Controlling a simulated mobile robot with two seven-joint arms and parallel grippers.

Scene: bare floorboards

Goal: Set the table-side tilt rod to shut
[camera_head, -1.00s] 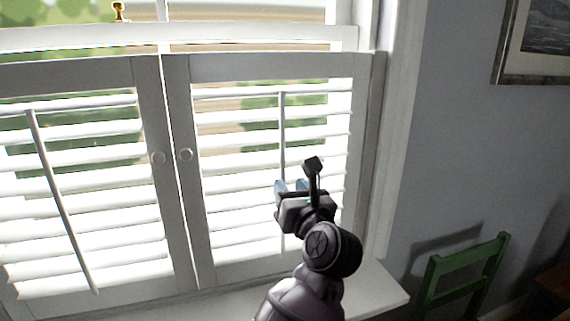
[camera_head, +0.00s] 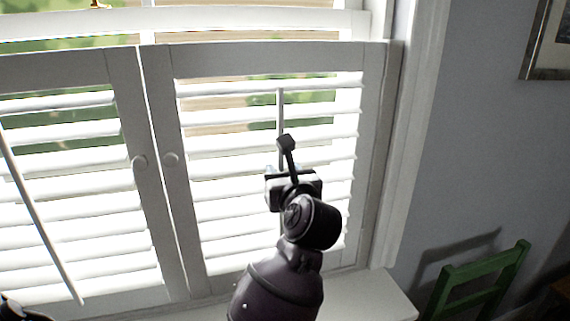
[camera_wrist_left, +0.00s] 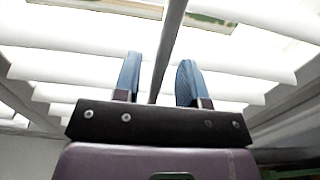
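The tilt rod (camera_head: 280,110) is a thin white upright bar on the right-hand shutter panel (camera_head: 350,215), the one on the side of the green chair. Its lower part is hidden behind my left gripper (camera_head: 281,172) in the head view. In the left wrist view the rod (camera_wrist_left: 170,40) runs between the two blue fingertips of the left gripper (camera_wrist_left: 158,80). The fingers stand apart, with a gap on both sides of the rod. The white slats are tilted, with greenery showing through the upper gaps. My right gripper is not in view.
The left-hand shutter panel (camera_head: 122,130) has its own slanting rod (camera_head: 40,230). A white sill (camera_head: 365,300) lies below. A green chair (camera_head: 480,268) and a framed picture (camera_head: 545,45) are at the right.

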